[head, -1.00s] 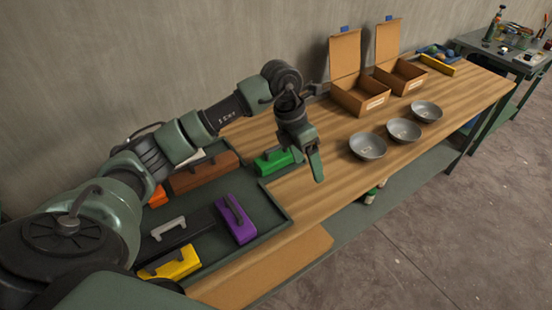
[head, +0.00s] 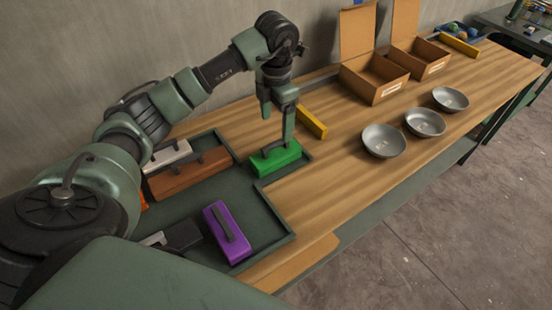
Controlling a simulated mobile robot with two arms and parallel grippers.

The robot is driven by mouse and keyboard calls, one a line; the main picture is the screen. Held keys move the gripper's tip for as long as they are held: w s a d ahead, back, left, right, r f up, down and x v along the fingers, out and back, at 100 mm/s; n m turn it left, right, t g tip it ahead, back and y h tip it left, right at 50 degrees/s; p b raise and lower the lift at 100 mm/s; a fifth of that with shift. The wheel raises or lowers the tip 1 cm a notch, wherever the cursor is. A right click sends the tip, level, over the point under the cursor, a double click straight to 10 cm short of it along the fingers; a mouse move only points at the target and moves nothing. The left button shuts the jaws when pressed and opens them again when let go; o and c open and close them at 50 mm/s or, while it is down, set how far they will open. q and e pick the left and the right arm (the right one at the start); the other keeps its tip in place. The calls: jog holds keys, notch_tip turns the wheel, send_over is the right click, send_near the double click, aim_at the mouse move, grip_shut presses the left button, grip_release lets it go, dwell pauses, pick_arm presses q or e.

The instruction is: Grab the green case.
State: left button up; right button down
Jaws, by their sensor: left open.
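The green case (head: 275,158) with a dark handle on top lies at the far right corner of the green tray (head: 284,235). My left gripper (head: 285,145) points down directly over the case, its fingertips at the handle. The gripper is open; whether its fingers straddle the handle or touch it I cannot tell. The fingers hide part of the handle. My right gripper is not in view.
A purple case (head: 229,232), a brown case (head: 186,175) and a white case (head: 168,155) lie in the tray. A yellow bar (head: 311,121) is just behind the green case. Three metal bowls (head: 384,141) and two open cardboard boxes (head: 374,78) stand to the right.

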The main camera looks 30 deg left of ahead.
aim_at(276, 143)
pick_arm(q)
notch_tip(276, 143, down, 2)
jog(key=shift+w+f+b, duration=0.1)
jog(key=shift+b, duration=0.4)
jog(key=shift+w+a+f+b, duration=0.1)
jog(key=shift+a+f+b, duration=0.05)
jog(key=shift+f+b, duration=0.55)
jog(key=shift+f, duration=0.65)
jog(key=f, duration=0.1)
jog(key=f+p, duration=0.1)
jog(key=f, duration=0.3)
jog(key=shift+s+f+p, duration=0.2)
jog(key=shift+s+p, duration=0.2)
jog(key=shift+w+f, duration=0.1)
jog(key=shift+f, duration=0.45)
grip_shut()
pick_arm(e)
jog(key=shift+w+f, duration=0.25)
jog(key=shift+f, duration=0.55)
